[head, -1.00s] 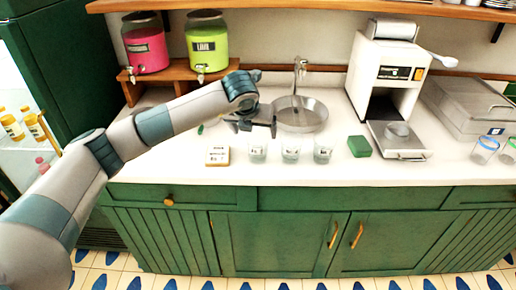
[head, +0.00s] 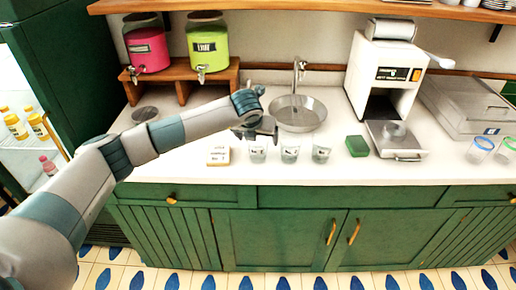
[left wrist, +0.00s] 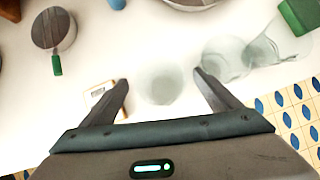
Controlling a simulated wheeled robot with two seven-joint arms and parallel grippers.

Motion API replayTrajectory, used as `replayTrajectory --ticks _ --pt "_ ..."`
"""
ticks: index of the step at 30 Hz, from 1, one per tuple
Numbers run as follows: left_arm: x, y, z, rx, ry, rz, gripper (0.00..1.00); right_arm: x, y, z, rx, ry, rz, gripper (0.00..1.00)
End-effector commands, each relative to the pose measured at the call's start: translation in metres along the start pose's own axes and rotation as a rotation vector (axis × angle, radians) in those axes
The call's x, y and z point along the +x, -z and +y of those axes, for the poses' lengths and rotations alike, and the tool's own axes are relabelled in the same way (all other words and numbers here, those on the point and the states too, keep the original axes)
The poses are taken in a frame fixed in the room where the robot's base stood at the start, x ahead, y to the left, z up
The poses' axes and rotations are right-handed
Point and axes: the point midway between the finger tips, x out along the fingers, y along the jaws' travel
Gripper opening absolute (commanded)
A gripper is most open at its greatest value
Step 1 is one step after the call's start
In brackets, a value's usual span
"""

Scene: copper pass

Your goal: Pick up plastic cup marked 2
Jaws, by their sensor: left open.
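Three clear plastic cups stand in a row near the counter's front edge: a left cup (head: 257,154), a middle cup (head: 290,154) and a right cup (head: 321,154). Each has a small label too blurred to read surely. My left gripper (head: 257,136) is open just above and behind the left cup. In the left wrist view the open fingers (left wrist: 164,88) straddle that left cup (left wrist: 160,83) and hold nothing. The other two cups show to the right there, the middle cup (left wrist: 225,60) nearer. My right gripper is not in view.
A small sign (head: 218,156) stands left of the cups; a green block (head: 357,146) is to their right. A round sink (head: 298,116) with a tap lies behind.

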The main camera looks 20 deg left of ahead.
Motion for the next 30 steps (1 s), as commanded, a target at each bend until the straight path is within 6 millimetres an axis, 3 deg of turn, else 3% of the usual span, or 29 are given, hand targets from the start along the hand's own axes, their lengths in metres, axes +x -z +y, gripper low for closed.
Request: replayTrajectory --ticks 9,15,16,30 --pt "-0.0003 0.0000 0.0002 0.000 0.000 0.000 0.81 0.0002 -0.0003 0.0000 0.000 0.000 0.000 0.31" --pt "-0.0004 0.0000 0.0002 0.000 0.000 0.000 0.34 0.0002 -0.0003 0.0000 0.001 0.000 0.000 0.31" --pt "-0.0004 0.0000 0.0002 0.000 0.000 0.000 0.31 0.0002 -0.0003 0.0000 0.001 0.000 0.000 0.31" --pt "-0.0038 -0.0026 0.0001 -0.001 0.001 -0.001 0.30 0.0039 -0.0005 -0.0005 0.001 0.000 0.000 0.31"
